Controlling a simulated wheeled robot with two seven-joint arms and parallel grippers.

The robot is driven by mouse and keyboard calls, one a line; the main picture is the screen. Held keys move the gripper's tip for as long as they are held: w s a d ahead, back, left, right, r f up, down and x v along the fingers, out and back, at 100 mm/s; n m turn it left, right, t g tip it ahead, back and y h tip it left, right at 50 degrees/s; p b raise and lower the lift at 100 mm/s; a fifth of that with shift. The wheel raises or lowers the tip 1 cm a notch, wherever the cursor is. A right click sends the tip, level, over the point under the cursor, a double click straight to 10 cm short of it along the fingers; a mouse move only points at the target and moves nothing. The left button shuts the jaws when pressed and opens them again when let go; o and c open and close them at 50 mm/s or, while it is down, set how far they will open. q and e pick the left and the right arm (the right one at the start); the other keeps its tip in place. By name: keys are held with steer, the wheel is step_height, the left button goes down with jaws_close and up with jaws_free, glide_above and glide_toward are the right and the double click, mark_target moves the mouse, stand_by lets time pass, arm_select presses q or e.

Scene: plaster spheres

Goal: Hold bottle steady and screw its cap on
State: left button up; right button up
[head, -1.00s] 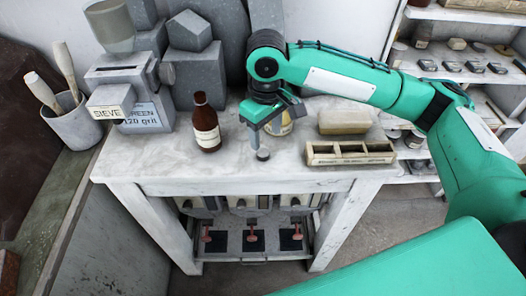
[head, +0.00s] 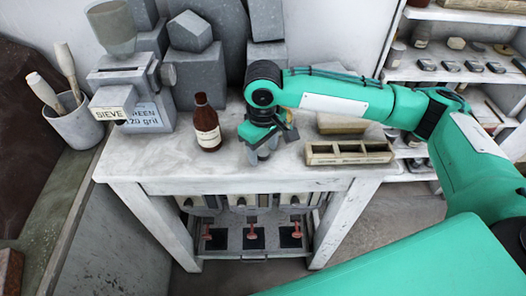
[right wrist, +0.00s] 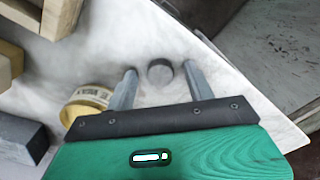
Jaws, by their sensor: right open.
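A brown bottle (head: 207,125) with a pale label stands upright on the worktop (head: 180,172), left of my right gripper. My right gripper (head: 258,154) points down at the worktop, open. In the right wrist view its two grey fingers (right wrist: 160,75) stand on either side of a small dark grey round cap (right wrist: 160,70). The cap lies on the pale worktop, with a small gap showing to each finger. In the head view the gripper mostly hides the cap. My left gripper is in neither view.
A yellowish labelled tin (right wrist: 88,102) stands close beside one finger. A divided wooden box (head: 348,153) and a tan block (head: 341,124) are to the right. A grey sieve machine (head: 130,95) stands left of the bottle. The worktop's front is clear.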

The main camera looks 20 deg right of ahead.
mark_target(263, 152)
steer(key=c, duration=1)
steer(key=shift+r, duration=0.1)
steer(key=shift+c, duration=0.2)
step_height(263, 152, up, 20)
steer(key=b, duration=0.1)
